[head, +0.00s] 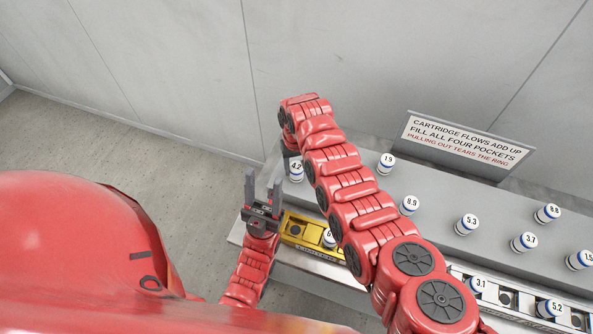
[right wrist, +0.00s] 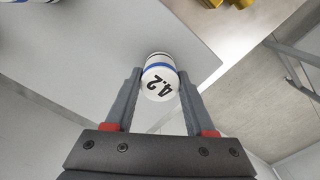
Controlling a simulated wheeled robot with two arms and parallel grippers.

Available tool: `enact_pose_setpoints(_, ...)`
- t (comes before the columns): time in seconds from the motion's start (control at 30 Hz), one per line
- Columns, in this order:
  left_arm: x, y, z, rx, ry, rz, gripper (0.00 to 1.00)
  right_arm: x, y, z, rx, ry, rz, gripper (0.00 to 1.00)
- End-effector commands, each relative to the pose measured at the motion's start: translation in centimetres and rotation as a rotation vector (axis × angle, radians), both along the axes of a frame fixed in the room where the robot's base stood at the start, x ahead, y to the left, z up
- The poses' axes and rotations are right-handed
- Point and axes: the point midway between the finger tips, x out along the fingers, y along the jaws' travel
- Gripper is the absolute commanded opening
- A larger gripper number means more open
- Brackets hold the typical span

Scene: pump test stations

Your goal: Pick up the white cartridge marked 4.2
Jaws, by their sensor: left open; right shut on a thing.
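The white cartridge marked 4.2 (head: 296,172) stands at the left end of the grey shelf in the head view, partly beside my right arm. In the right wrist view the same cartridge (right wrist: 160,79), white with a blue band, sits between the fingertips of my right gripper (right wrist: 160,92). The right gripper is shut on it; I cannot tell whether it is lifted. In the head view the right gripper is mostly hidden by my arm. My left gripper (head: 263,192) is open and empty, fingers up, beside the yellow fixture's left end.
A yellow fixture (head: 297,229) holds a cartridge, partly covered by my right arm. Several marked cartridges, such as 1.9 (head: 386,163) and 8.9 (head: 408,205), stand along the shelf. A rail of pockets with 3.1 (head: 478,285) is at lower right. A sign (head: 467,140) stands behind.

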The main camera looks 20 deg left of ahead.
Motion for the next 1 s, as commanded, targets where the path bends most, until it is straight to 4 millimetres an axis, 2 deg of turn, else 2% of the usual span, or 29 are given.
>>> enact_pose_setpoints(0.03,0.0,0.0,0.0,0.0,0.0,0.0,0.5,0.0,0.0,0.0,0.0,0.0,0.0,0.24)
enact_pose_setpoints(0.17,0.0,0.0,0.0,0.0,0.0,0.0,0.5,0.0,0.0,0.0,0.0,0.0,0.0,0.01)
enact_pose_setpoints(0.63,0.0,0.0,-0.2,0.0,0.0,0.0,0.5,0.2,0.0,0.3,0.001,-0.002,-0.001,0.0)
enact_pose_setpoints(1.0,0.0,0.0,-0.9,0.0,0.0,0.0,0.5,1.2,0.0,2.7,0.001,-0.002,-0.001,0.0)
